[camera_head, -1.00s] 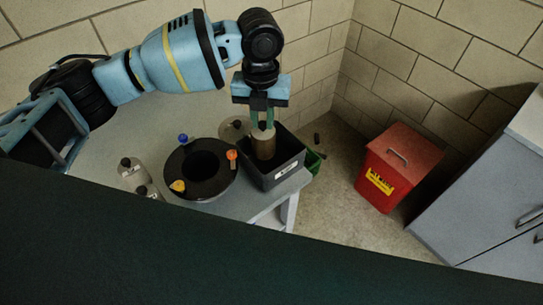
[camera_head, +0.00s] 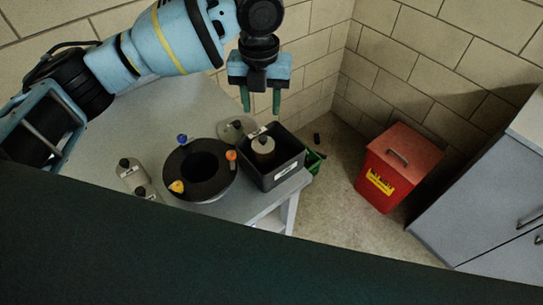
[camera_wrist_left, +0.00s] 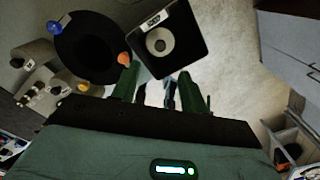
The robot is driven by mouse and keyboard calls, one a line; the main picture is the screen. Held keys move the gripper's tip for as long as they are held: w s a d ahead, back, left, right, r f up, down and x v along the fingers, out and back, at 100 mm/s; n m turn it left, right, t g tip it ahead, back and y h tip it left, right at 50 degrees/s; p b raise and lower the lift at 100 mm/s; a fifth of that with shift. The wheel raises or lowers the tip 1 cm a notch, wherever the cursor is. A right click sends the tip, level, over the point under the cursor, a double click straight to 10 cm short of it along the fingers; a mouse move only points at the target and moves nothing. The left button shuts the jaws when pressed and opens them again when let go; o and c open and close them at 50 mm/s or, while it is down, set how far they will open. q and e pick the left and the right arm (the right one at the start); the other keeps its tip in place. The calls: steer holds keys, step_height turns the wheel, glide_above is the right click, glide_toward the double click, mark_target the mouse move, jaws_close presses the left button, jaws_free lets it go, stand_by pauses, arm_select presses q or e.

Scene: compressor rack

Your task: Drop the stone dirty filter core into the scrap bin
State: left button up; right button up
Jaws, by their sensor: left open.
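The stone-coloured filter core (camera_head: 263,147) stands inside the dark grey scrap bin (camera_head: 285,174) on the table. In the left wrist view the core (camera_wrist_left: 150,41) shows end-on as a pale ring with a dark centre, inside the bin (camera_wrist_left: 184,62). My left gripper (camera_head: 261,102) is open and empty above the bin, its green fingers pointing down, clear of the core. Its fingers also show in the left wrist view (camera_wrist_left: 168,90). My right gripper is not in view.
A black round housing (camera_head: 182,186) with blue, orange and yellow knobs stands left of the bin. Pale bottles (camera_head: 132,174) with black caps stand further left. A red box (camera_head: 396,167) is on the floor to the right, near a grey cabinet (camera_head: 480,200).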

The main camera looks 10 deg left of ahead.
arm_select(q)
step_height(320, 180, up, 3)
steer(key=shift+r, duration=0.1)
stand_by(0.8)
